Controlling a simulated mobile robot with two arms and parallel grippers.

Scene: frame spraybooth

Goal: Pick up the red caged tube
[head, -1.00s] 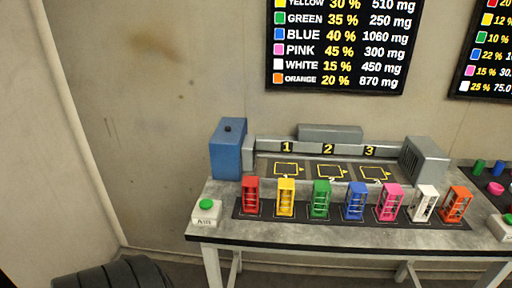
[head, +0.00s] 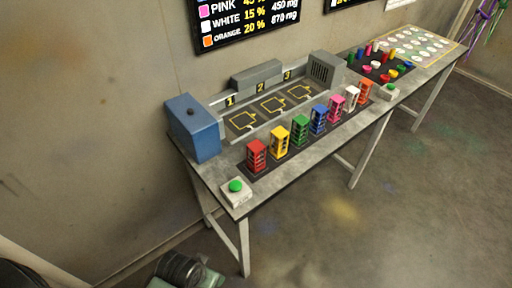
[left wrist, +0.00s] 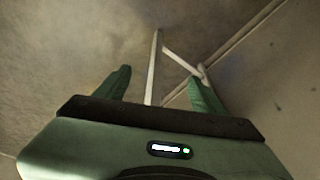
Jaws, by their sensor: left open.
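The red caged tube (head: 257,155) stands upright in the head view, at the near left end of a row of coloured caged tubes on a dark strip on the table. My left gripper (left wrist: 160,88) shows in the left wrist view with its two green fingers apart and nothing between them. Beyond the fingers are floor, wall and table legs. The red tube is not in that view. My right gripper is not in view.
The table (head: 213,174) stands along the wall. A blue box (head: 193,128) is at its left end, and a green button on a white base (head: 236,188) is at the near corner. Numbered yellow-outlined pads (head: 274,104) lie behind the tubes. The floor in front is clear.

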